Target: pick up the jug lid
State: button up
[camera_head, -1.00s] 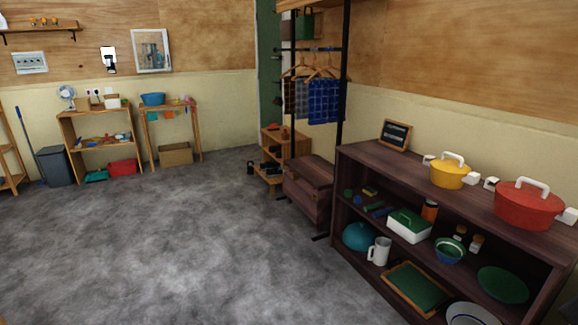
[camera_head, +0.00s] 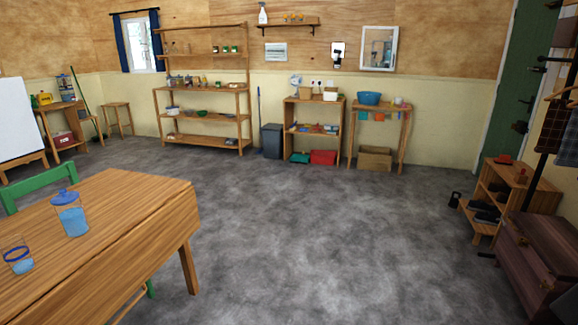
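The jug lid (camera_head: 65,197) is blue with a small knob. The jug stands upright on the wooden table (camera_head: 130,215) at the lower left. A clear glass (camera_head: 18,258) with a blue band and blue contents stands nearer, by the left edge of the picture. My gripper is not in view.
A green chair (camera_head: 42,186) stands behind the table. The grey floor (camera_head: 300,240) is clear to the table's right. Shelves (camera_head: 205,100) line the far wall. A wooden chest (camera_head: 540,250) and shoe rack (camera_head: 497,198) stand at the right.

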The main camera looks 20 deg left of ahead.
aim_at(64, 197)
jog(key=u, duration=0.9)
jog(key=i, duration=1.05)
jog(key=u, duration=1.25)
jog(key=i, duration=1.95)
jog(key=u, duration=0.3)
